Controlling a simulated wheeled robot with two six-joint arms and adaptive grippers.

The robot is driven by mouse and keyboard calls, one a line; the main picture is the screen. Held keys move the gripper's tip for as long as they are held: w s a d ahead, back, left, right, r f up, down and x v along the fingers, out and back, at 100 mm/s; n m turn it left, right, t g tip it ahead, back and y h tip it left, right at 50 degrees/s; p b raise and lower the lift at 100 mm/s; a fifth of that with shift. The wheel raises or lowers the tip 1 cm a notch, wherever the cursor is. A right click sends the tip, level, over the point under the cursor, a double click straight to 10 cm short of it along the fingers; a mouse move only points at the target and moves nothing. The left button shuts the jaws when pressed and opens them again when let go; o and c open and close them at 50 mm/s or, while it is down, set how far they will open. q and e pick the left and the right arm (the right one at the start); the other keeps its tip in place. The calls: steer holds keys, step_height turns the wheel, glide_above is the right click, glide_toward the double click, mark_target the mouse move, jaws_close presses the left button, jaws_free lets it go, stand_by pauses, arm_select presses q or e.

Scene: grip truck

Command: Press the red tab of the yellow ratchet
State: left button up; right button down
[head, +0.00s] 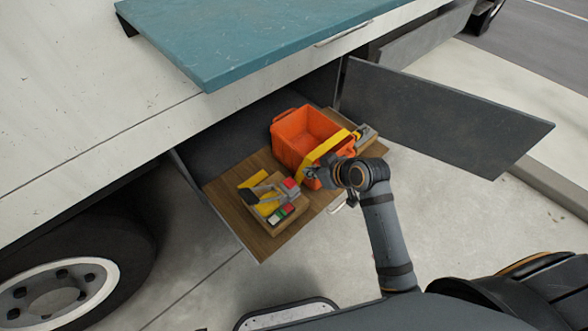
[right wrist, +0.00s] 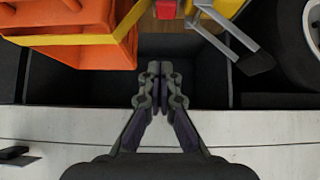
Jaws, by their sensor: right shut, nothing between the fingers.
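The yellow ratchet (head: 267,208) lies among tools on the wooden board, with a grey metal handle. It shows at the top of the right wrist view (right wrist: 227,7), where its grey handle sticks out toward the gripper. A red tab (head: 290,184) is at its right end in the head view; a red piece (right wrist: 166,9) shows at the top edge of the wrist view. My right gripper (right wrist: 160,70) is shut and empty, apart from the red piece. In the head view the right gripper (head: 311,179) is just right of the tab. My left gripper is not in view.
The wooden board (head: 226,192) lies in the truck's open compartment. An open dark door (head: 440,112) is on the right, a teal lid (head: 240,35) above.

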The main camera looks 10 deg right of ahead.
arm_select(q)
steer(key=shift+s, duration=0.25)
arm_select(e)
steer(key=b, duration=0.3)
glide_above(294, 183)
step_height(294, 183, down, 8)
steer(key=shift+w+r, duration=0.15)
steer(key=shift+r, duration=0.1)
step_height(294, 183, down, 3)
steer(key=shift+r, duration=0.2)
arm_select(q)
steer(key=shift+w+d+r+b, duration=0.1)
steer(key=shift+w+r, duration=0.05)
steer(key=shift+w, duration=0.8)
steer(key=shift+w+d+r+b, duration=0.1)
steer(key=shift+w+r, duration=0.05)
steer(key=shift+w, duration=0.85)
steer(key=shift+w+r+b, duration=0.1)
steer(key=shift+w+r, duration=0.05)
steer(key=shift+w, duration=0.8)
arm_select(e)
steer(key=shift+f, duration=0.5)
